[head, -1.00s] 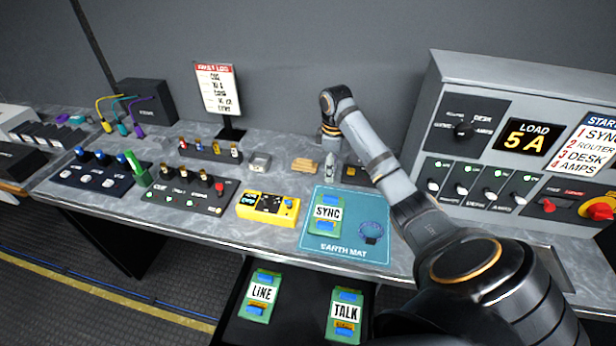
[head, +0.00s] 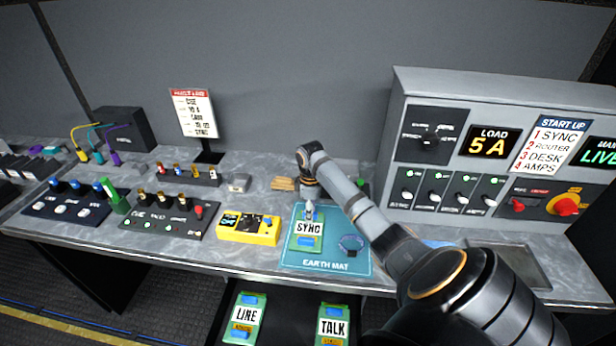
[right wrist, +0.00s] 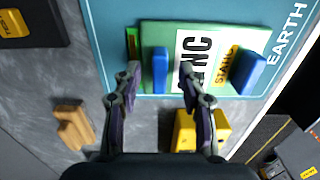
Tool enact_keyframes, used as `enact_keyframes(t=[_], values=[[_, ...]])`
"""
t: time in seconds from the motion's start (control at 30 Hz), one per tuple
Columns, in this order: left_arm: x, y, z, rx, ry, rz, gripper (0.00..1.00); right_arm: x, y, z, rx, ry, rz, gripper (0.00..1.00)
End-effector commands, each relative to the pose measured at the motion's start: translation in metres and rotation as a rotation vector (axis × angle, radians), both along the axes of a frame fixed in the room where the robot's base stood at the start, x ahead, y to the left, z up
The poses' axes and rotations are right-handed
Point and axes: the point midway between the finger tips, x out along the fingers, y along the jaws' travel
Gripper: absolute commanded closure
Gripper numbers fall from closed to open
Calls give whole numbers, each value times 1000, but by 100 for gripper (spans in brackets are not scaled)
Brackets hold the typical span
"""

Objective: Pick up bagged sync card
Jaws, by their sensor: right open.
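The green SYNC card (head: 306,243) lies flat on the blue earth mat (head: 326,266), with a white label and blue blocks. I cannot tell whether a bag covers it. My right gripper (head: 309,208) is at the far edge of the card. In the right wrist view, the gripper (right wrist: 158,72) is open and empty. Its fingertips reach over the near edge of the SYNC card (right wrist: 216,42), either side of a blue block (right wrist: 160,70). I cannot tell their height above the card. My left gripper is out of view.
A yellow meter (head: 250,229) stands left of the mat. LINE (head: 244,318) and TALK (head: 332,322) cards lie below the bench front. A wooden block (head: 284,184) sits behind the mat. The power cabinet (head: 470,180) stands right, beyond my right arm.

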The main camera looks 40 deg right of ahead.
Motion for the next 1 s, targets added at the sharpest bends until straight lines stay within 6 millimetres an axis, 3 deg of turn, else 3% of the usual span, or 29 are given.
enact_keyframes(t=[0.2, 0.5, 1.0], values=[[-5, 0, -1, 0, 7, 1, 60, 0, 0, -1, 0, -1, 0, 61], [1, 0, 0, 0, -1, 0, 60, 0, 0, 0, 0, -1, 0, 100], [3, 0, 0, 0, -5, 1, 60, 1, 0, 0, -1, -2, 0, 100]])
